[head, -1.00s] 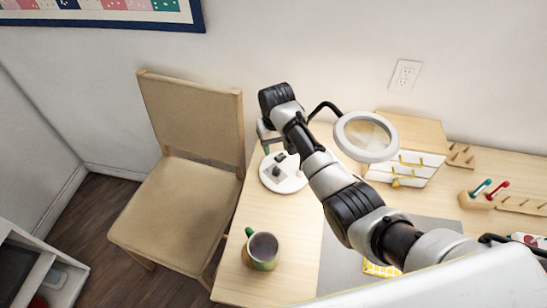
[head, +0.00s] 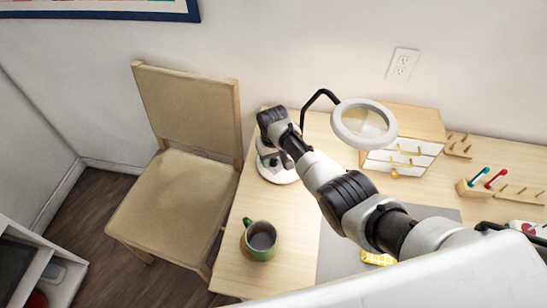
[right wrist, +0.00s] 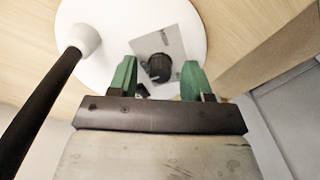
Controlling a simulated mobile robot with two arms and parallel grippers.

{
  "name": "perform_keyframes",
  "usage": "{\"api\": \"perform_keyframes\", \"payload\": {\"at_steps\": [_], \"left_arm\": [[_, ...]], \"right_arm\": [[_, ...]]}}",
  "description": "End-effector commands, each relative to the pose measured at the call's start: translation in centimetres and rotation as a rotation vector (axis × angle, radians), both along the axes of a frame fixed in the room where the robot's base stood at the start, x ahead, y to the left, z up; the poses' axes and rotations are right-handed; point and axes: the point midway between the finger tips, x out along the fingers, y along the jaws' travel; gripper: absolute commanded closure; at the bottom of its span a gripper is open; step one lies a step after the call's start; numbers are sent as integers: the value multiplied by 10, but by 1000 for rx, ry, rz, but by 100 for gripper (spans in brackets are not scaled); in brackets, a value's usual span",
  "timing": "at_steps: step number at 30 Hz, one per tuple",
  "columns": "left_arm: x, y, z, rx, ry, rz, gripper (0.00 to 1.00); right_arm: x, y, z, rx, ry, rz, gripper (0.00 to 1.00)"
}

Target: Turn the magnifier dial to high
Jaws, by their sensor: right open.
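The magnifier lamp has a round white ring lens (head: 364,123) on a black bent arm above the desk. Its round white base (head: 281,176) stands at the desk's left, partly hidden by my right arm in the head view. In the right wrist view, the base (right wrist: 92,22) carries a grey plate (right wrist: 172,40) with a black dial (right wrist: 159,68). My right gripper (right wrist: 158,76) is open, its green fingers to either side of the dial in the picture. I cannot tell whether they touch it. The dial's setting is unreadable. My left gripper is not in view.
A green mug (head: 261,240) stands on the desk's front left. A wooden chair (head: 180,170) is left of the desk. A small drawer cabinet (head: 408,158) and a peg rack (head: 503,187) stand at the back right. The lamp's black arm (right wrist: 40,105) rises close to the gripper.

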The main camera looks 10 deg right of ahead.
Motion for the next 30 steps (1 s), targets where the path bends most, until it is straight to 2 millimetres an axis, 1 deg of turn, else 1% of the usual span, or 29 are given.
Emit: {"api": "perform_keyframes", "payload": {"at_steps": [1,9,11,20,26,30], "left_arm": [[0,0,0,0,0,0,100],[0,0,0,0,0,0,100],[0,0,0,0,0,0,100],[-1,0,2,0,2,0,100],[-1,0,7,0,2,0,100],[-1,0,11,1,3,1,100]], "right_arm": [[0,0,0,0,0,0,51],[0,0,0,0,0,0,92],[0,0,0,0,0,0,100],[0,0,1,1,1,-40,100],[0,0,2,1,2,-147,100],[0,0,2,1,1,-261,100]]}}
